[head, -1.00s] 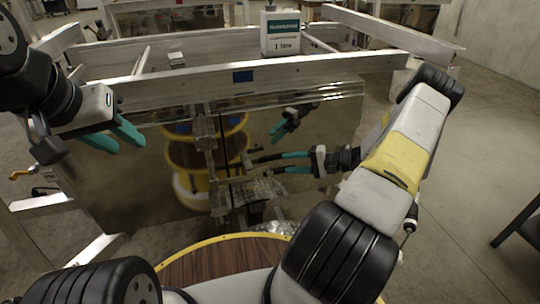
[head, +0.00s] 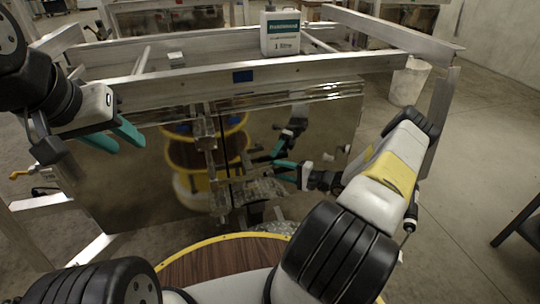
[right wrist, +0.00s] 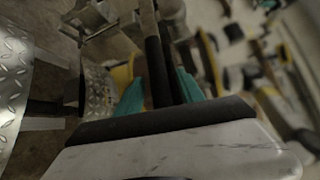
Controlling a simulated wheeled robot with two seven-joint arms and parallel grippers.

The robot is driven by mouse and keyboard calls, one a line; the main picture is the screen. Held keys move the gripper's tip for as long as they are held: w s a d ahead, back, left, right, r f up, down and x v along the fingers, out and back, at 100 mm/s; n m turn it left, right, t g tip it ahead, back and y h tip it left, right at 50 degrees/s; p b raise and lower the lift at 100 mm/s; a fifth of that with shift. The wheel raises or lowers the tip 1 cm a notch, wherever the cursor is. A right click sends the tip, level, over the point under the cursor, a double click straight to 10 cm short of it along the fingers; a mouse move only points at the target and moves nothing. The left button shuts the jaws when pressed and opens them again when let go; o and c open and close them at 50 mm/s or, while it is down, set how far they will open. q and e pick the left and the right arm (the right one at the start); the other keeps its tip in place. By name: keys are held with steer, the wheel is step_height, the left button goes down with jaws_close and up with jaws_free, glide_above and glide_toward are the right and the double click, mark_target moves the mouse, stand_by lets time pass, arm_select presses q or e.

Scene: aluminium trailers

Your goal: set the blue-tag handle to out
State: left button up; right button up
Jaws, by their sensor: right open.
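The blue tag (head: 243,76) is on the front aluminium rail, above a shiny panel. Below it, metal latch hardware (head: 211,145) runs down the panel; the tagged handle is hard to pick out there in the head view. My right gripper (head: 274,168) is open just right of this hardware, its teal fingers pointing left. In the right wrist view a dark bar with a grey upper end (right wrist: 154,60) shows between the teal fingers; whether they touch it I cannot tell. My left gripper (head: 118,138) is open and empty before the panel's upper left.
A white one-litre bottle (head: 281,32) stands behind the front rail (head: 330,68). The shiny panel (head: 120,185) mirrors my body and right gripper.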

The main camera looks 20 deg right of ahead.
steer(key=shift+c, duration=0.5)
jaws_close()
stand_by(1.0)
